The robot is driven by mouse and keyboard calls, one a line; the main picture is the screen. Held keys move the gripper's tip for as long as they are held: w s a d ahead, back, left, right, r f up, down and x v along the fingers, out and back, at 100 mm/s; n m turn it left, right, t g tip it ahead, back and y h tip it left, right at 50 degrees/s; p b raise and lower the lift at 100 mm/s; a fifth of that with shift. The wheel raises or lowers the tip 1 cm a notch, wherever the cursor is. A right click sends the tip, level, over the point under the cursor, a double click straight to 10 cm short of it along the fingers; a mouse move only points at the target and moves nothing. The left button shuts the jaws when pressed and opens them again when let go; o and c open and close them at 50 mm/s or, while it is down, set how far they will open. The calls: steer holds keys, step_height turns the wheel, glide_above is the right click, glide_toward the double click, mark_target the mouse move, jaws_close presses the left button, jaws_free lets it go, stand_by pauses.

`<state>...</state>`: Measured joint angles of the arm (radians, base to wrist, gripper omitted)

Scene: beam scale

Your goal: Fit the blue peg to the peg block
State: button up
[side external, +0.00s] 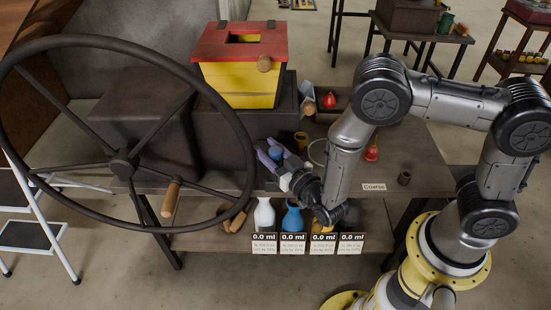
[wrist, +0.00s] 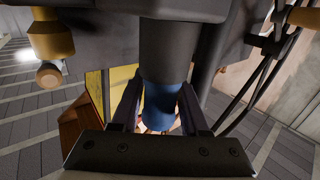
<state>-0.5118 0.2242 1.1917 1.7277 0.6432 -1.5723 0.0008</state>
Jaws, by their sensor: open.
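My gripper (side external: 270,152) is at the front edge of the dark bench in the side view, its purple-grey fingers spread apart. A blue rounded piece, which looks like the blue peg (side external: 276,153), shows between the fingers. In the wrist view the blue peg (wrist: 163,103) lies between the two open fingers of my gripper (wrist: 160,90), in line with a dark grey cylinder (wrist: 169,52) above it. I cannot tell whether the fingers touch the peg. I cannot pick out the peg block for certain; it may be among the dark parts behind my gripper.
A large dark wheel (side external: 122,158) with a wooden handle stands left of my gripper. A yellow box (side external: 240,86) with a red top stands behind. White (side external: 264,214) and blue (side external: 292,218) vases stand on the lower shelf. A red weight (side external: 371,153) and a small dark cup (side external: 404,178) are on the right.

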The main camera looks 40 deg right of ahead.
jaws_close()
